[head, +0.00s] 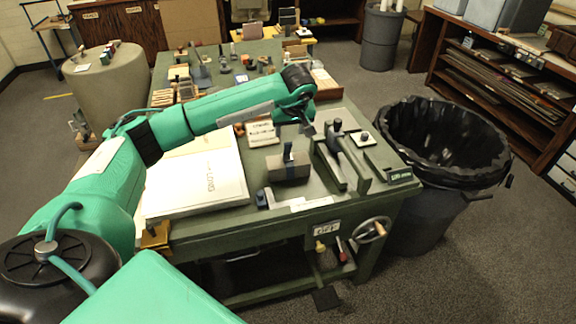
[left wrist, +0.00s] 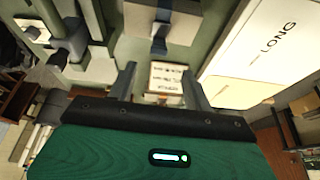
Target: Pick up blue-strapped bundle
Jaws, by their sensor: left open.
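The blue-strapped bundle (head: 288,171) is a grey-brown block with a dark blue strap around its middle and a raised blue piece on top. It lies on the green table, right of the white LONG tray. In the left wrist view the bundle (left wrist: 180,28) is at the top centre, beyond the fingertips, with its strap running across its face. My left gripper (head: 306,126) hangs above and behind the bundle, apart from it. In the left wrist view the left gripper (left wrist: 158,72) has its fingers spread with nothing between them. My right gripper is in neither view.
The white LONG tray (head: 205,196) lies left of the bundle. A dark clamp-like fixture (head: 338,152) stands close on its right, and a small blue-and-grey block (head: 264,199) sits in front. A lettered card (head: 262,134) lies behind. A black-lined bin (head: 430,200) stands beyond the right edge.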

